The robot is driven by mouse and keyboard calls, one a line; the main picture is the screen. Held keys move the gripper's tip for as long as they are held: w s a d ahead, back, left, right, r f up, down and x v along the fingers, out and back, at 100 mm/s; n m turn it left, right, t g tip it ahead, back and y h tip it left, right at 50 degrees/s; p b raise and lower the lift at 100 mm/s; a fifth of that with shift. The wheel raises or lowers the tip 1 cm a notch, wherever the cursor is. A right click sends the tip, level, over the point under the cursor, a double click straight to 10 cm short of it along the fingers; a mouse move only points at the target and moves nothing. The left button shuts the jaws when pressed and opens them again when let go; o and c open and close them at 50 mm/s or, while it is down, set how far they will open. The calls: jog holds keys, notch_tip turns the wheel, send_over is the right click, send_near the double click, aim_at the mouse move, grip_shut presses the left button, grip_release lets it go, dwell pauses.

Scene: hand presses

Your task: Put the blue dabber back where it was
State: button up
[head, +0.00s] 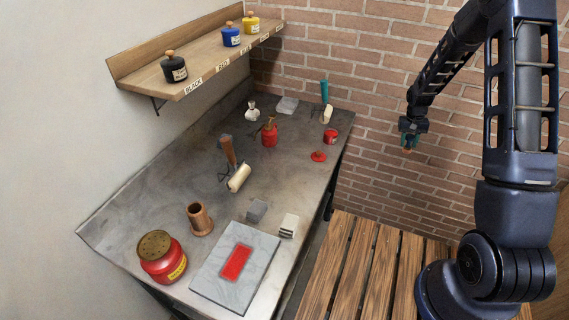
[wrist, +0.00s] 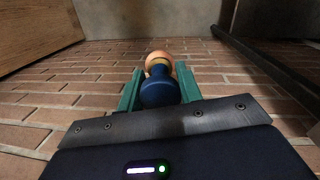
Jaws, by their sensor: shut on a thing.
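My gripper (head: 408,138) is raised at the right, in front of the brick wall and away from the bench. In the wrist view its green fingers (wrist: 160,92) are shut on the blue dabber (wrist: 160,88), a dark blue rounded body with a peach-coloured ball end. In the head view the dabber is mostly hidden by my gripper; only a small orange-brown spot shows there. Where the dabber stood before cannot be told from these frames.
The bench (head: 190,160) carries an inked slab (head: 210,283), rollers (head: 238,179), a wooden cup (head: 200,220), red cans (head: 163,262) and an open red tin (head: 330,137). A slatted wooden surface (head: 350,265) lies right.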

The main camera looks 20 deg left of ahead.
jog(key=s+a+r+n, duration=0.1)
jog(key=s+a+r, duration=0.25)
jog(key=a, duration=0.45)
jog(key=s+a+r+n, duration=0.1)
jog(key=s+a+r, duration=0.3)
jog(key=a, duration=0.5)
jog(key=s+a+r+n, duration=0.1)
jog(key=s+a+r, duration=0.2)
jog(key=a+r, duration=0.4)
jog(key=s+a+r+n, duration=0.1)
jog(key=s+a+r, duration=0.3)
jog(key=s+a, duration=0.25)
jog(key=s+a+r+n+y, duration=0.1)
jog(key=s+a+r+n, duration=0.1)
jog(key=s+a+r, duration=0.35)
jog(key=s+a+r+n, duration=0.1)
jog(key=s+a+r, duration=0.1)
jog(key=s+a, duration=0.6)
jog(key=f, duration=0.6)
jog(key=s+d+f, duration=0.1)
jog(key=f, duration=1.2)
jog(key=shift+s+d, duration=0.3)
jog(key=shift+s, duration=0.1)
jog(key=shift+f, duration=0.25)
jog(key=o, duration=1)
jog(key=shift+r, duration=0.1)
